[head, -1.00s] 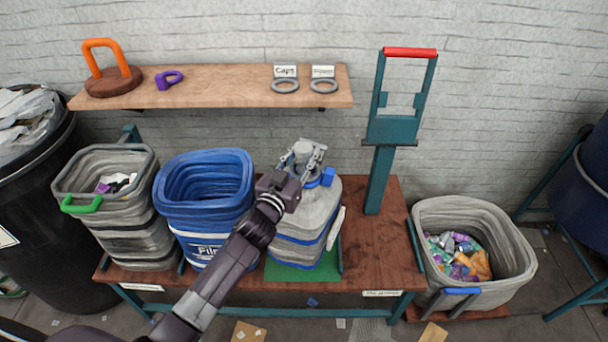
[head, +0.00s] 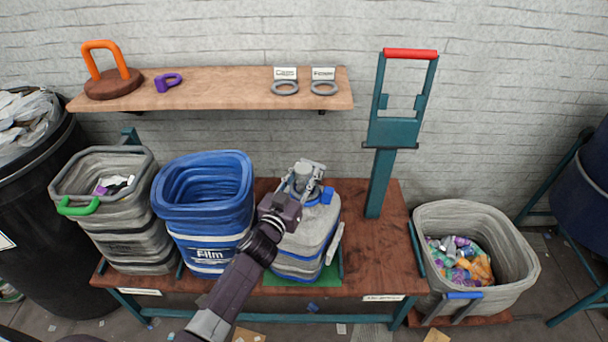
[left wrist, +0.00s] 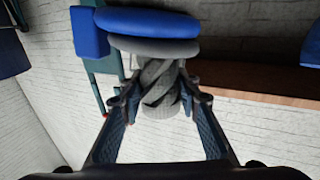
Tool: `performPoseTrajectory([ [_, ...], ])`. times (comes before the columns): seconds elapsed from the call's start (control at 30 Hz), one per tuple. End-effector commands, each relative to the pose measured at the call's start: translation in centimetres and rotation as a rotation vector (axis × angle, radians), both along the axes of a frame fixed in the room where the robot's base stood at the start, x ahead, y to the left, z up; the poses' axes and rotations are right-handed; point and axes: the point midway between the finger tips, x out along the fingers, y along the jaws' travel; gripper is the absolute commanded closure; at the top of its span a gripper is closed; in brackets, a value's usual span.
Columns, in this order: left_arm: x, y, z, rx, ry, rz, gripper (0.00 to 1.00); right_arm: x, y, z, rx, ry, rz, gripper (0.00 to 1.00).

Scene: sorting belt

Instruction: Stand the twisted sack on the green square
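The twisted sack (head: 312,232) is grey with blue bands and stands about upright on the workbench, over the green square (head: 299,284). Only the front strip and part of the edge of the square show; the rest is under the sack. My left gripper (head: 304,178) is at the sack's neck from above. In the left wrist view the grey twisted neck (left wrist: 160,88) is between the two fingers (left wrist: 160,104), with a gap on each side, so the gripper is open around it. My right gripper is not in view.
A blue Film bin (head: 205,235) stands close left of the sack, with a grey bin (head: 125,235) beyond it. A teal post with a red handle (head: 410,54) rises behind right. A shelf (head: 220,92) hangs above. The bench is bare right of the sack.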

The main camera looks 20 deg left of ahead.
Motion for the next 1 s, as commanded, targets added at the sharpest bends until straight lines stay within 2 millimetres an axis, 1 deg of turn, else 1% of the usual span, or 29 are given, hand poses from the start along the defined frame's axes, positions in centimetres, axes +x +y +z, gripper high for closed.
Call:
performPoseTrajectory([
  [0.03, 0.0, 0.0, -0.1, -0.001, 0.000, 0.000, 0.65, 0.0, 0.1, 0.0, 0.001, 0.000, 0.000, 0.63],
  [0.13, 0.0, 0.0, 0.0, -0.001, 0.001, 0.000, 0.54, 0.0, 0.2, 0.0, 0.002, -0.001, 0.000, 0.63],
  [0.17, 0.0, 0.0, -0.1, -0.001, 0.001, 0.001, 0.52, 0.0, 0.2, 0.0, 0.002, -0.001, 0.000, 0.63],
  [0.47, 0.0, 0.0, 0.2, 0.000, 0.000, 0.001, 0.52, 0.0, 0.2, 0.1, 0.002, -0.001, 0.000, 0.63],
  [0.53, -0.3, 0.1, 0.1, 0.000, 0.002, 0.001, 0.52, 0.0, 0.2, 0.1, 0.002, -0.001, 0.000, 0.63],
  [0.67, -2.0, 0.3, 0.0, -0.001, 0.003, 0.001, 0.52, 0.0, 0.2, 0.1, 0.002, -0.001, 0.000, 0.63],
  [1.0, -8.7, 1.0, 0.0, -0.002, 0.002, 0.000, 0.52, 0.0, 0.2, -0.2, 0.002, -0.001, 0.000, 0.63],
])
